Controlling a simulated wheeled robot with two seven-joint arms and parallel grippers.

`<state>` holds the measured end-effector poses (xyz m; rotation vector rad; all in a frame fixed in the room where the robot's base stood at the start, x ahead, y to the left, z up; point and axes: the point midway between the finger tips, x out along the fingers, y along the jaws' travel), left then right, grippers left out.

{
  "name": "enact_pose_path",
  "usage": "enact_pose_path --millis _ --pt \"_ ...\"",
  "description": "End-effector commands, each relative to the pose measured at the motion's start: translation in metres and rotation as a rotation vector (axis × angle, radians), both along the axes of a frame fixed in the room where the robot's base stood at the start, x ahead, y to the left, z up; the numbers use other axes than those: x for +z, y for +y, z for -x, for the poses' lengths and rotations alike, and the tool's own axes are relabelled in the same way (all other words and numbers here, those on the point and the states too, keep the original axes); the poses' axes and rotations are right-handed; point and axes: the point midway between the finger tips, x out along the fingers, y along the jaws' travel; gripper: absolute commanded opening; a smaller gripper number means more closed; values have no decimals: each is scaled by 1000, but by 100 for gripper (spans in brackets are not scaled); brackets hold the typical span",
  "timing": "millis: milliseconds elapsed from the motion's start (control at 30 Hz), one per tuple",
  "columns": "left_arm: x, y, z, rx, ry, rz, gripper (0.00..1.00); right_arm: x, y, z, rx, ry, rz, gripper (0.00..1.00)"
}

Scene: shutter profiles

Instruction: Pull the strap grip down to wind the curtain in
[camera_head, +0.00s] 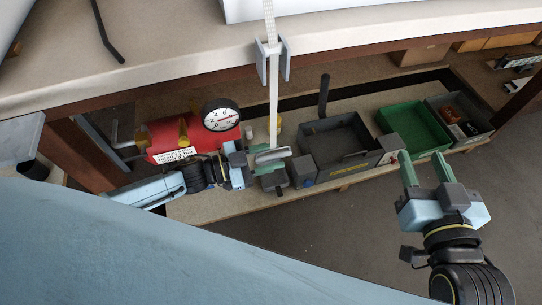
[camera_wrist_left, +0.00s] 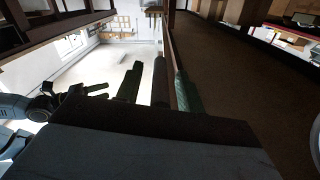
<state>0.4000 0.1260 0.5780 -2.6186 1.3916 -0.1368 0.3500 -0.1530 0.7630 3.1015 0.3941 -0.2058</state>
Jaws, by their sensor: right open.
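A pale strap (camera_head: 273,105) hangs down through a bracket under the upper bench. In the left wrist view a dark bar (camera_wrist_left: 160,82), which looks like the grip, stands between the green fingers (camera_wrist_left: 158,88). Gaps show on both sides of the bar, so the jaws look open around it. My right gripper (camera_head: 425,163) is open and empty at the right.
The strap bracket (camera_head: 271,60) sits on the upper bench edge. On the lower shelf are a red tank (camera_head: 165,137) with a gauge (camera_head: 220,115), a dark grey tray (camera_head: 340,140), a green tray (camera_head: 415,130) and a grey box of parts (camera_head: 460,115). The floor in front is clear.

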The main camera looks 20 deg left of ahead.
Motion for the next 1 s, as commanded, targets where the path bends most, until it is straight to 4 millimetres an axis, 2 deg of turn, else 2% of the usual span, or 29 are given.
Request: enact_pose_path --millis 367,633,933,1000 --pt "0 -3 -2 1 0 0 37 4 1 -1 2 -25 -8 44" --pt "0 -3 -2 1 0 0 1 4 1 -1 2 -24 -6 44" --pt "-1 -2 -2 1 0 -1 0 4 1 -1 1 -26 -7 44" --pt "-5 -2 -2 1 0 -1 0 9 3 -1 5 -63 -19 44"
